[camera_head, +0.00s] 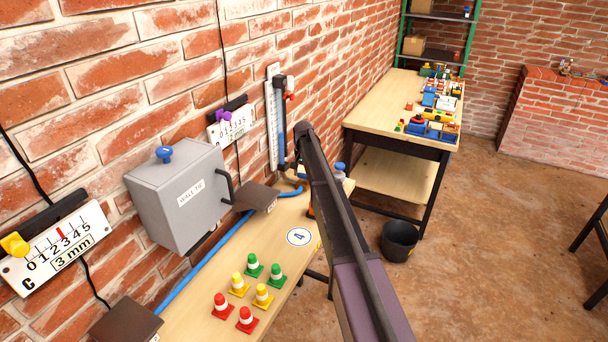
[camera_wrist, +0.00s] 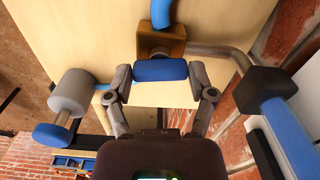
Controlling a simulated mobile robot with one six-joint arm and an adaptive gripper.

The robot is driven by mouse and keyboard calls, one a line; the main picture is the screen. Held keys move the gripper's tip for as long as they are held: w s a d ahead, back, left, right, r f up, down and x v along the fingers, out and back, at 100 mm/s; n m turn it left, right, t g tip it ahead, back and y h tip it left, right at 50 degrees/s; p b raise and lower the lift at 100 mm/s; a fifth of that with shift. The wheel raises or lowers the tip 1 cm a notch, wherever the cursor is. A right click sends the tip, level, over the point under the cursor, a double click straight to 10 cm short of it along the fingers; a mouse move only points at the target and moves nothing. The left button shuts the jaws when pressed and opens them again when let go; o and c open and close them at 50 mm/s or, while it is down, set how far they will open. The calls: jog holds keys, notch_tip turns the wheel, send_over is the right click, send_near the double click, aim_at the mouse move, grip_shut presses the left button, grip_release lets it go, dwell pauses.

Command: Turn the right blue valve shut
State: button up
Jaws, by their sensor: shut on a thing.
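In the wrist view, my gripper (camera_wrist: 162,73) has a finger at each end of a blue valve handle (camera_wrist: 160,70) and is shut on it. The handle sits at a brown valve block (camera_wrist: 162,40), with a blue hose above it and a metal pipe to its right. In the head view, my arm covers the gripper and this valve. A grey cylinder (camera_wrist: 72,92) with a blue round end (camera_wrist: 52,135) is at the left of the wrist view, apart from the fingers. A blue-topped grey part (camera_head: 340,168) shows just right of my arm in the head view.
A grey wall box (camera_head: 178,200) with a blue knob is at left. Several small coloured cones (camera_head: 247,320) stand on the wooden bench (camera_head: 185,310). A blue hose (camera_head: 208,252) runs along the wall. A black bucket (camera_head: 399,241) stands on the floor, which is open at right.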

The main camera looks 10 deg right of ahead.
jog(key=shift+s+m, duration=0.15)
jog(key=shift+m, duration=0.65)
jog(key=o, duration=1.1)
jog(key=shift+c, duration=0.2)
jog(key=shift+r, duration=0.1)
